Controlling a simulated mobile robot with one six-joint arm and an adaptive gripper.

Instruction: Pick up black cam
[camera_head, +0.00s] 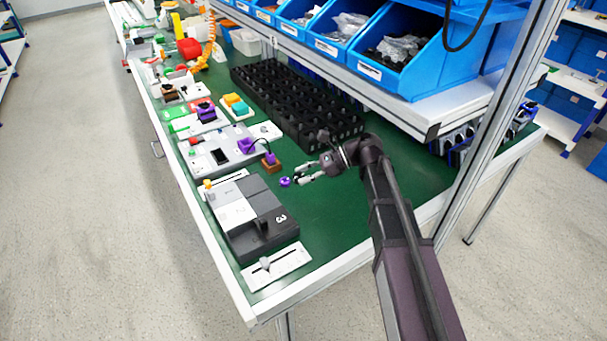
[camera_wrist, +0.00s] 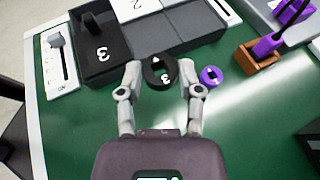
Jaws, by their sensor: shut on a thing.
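In the head view my gripper (camera_head: 301,175) is low over the green table top, but the cam is too small to make out there. I cannot tell whether the cam is clear of the table.
A purple cam (camera_wrist: 211,76) lies just right of the black one. A grey and black block marked 3 (camera_wrist: 99,52) stands beyond my gripper. A brown holder with a purple part (camera_head: 270,160) stands nearby. A black rack (camera_head: 295,110) stands farther back.

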